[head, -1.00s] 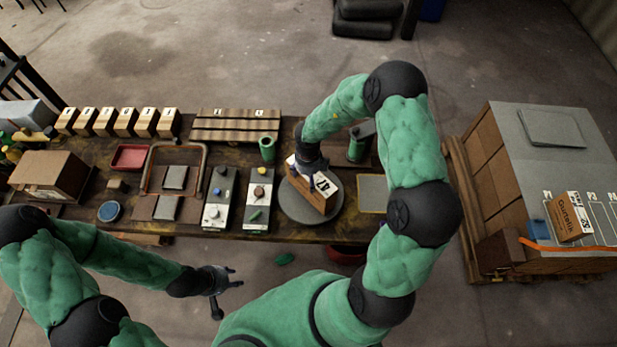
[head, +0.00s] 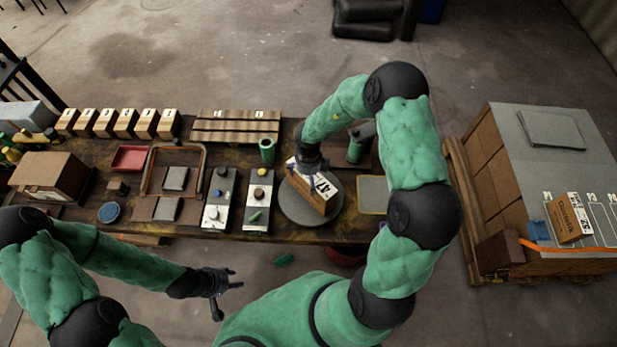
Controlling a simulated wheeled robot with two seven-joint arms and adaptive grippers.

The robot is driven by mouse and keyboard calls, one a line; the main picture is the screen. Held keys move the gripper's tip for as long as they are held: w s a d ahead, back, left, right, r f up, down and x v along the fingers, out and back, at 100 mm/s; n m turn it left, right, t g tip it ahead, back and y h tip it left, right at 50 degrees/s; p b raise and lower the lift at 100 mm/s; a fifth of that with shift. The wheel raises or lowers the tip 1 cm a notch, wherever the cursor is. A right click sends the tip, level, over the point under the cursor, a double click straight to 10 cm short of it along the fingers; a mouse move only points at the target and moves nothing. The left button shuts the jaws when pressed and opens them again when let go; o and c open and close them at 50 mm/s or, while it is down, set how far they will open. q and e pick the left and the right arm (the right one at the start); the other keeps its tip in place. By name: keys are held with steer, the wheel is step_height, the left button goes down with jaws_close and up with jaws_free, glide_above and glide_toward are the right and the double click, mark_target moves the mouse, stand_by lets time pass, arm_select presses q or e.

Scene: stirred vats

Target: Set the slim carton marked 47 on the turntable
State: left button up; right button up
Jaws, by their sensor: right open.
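The slim carton marked 47 (head: 318,190) stands on the round grey turntable (head: 298,214), its numbered white face up and its brown side toward me. My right gripper (head: 308,172) is open at the carton's left upper end, with its fingers close around or beside it; the arm hides part of the contact. My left gripper (head: 232,281) is open and empty in front of the bench's near edge, away from the carton.
Two control boxes (head: 258,198) with knobs stand just left of the turntable. A green cylinder (head: 267,150) stands behind it, and a grey pad (head: 372,194) lies to its right. Another carton (head: 568,217) stands on the cart at the far right.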

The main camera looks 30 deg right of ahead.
step_height(320, 180, up, 12)
steer(key=p, duration=0.2)
steer(key=shift+f+p, duration=0.25)
steer(key=shift+p, duration=0.1)
